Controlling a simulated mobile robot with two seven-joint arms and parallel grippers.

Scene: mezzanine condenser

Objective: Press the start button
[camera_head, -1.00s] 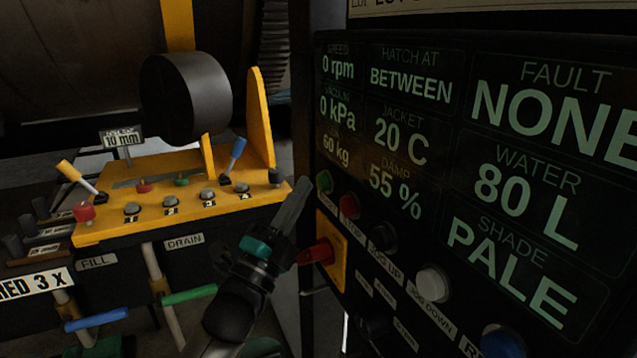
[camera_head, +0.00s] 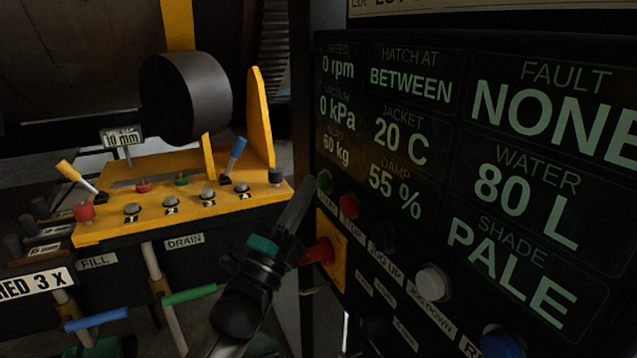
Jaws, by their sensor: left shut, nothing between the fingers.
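The green start button (camera_head: 324,181) is at the upper left of the button row on the dark control panel, under the display. The label below it is partly covered by my gripper. My left gripper (camera_head: 303,190) is shut and empty, its fingertips pointing up just left of the green button. I cannot tell whether the tip touches the button. The red button (camera_head: 349,205) is to the right of the green one. My right gripper is not in view.
A red rotary handle on a yellow plate (camera_head: 332,252) sits right beside my left gripper. Black, white (camera_head: 433,282) and blue (camera_head: 502,341) buttons continue to the lower right. A yellow lever console (camera_head: 150,215) stands at left. The display (camera_head: 400,130) reads 0 rpm and fault NONE.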

